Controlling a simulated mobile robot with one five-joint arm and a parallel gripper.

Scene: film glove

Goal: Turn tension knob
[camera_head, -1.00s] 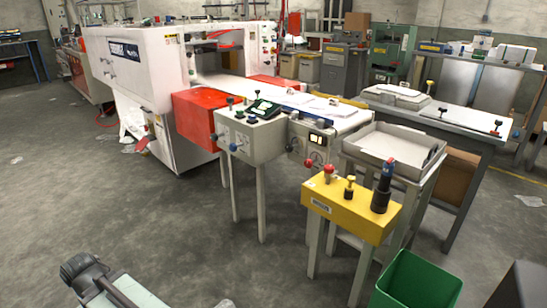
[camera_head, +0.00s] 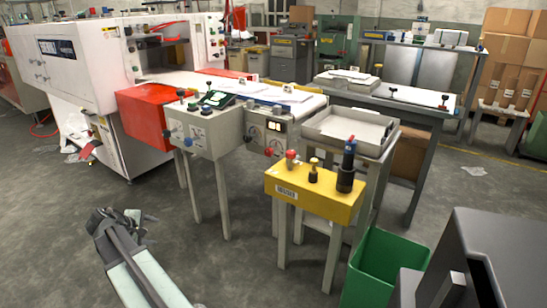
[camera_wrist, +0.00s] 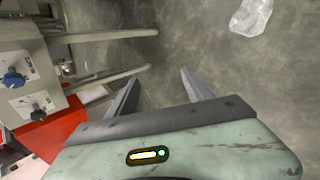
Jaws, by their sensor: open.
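No knob is legibly marked as the tension knob. The grey-white control box (camera_head: 212,137) on legs carries a blue knob (camera_head: 188,141) on its front face and more small knobs on top. A red knob (camera_head: 269,151) sits on the panel to its right. The yellow box (camera_head: 312,193) has a red knob (camera_head: 291,156) and a dark knob with a yellow cap (camera_head: 313,168) on top. My gripper (camera_head: 122,214) is in front of and below the control box, apart from it. In the wrist view my gripper (camera_wrist: 158,88) is open and empty, with a blue knob (camera_wrist: 13,79) at the left edge.
A green bin (camera_head: 383,268) stands beside the yellow box. A grey tray (camera_head: 350,128) on a stand is behind it. The big white machine (camera_head: 85,70) with a red block (camera_head: 143,112) is at the left. Clear plastic (camera_wrist: 251,16) lies on the floor. Open floor surrounds my arm.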

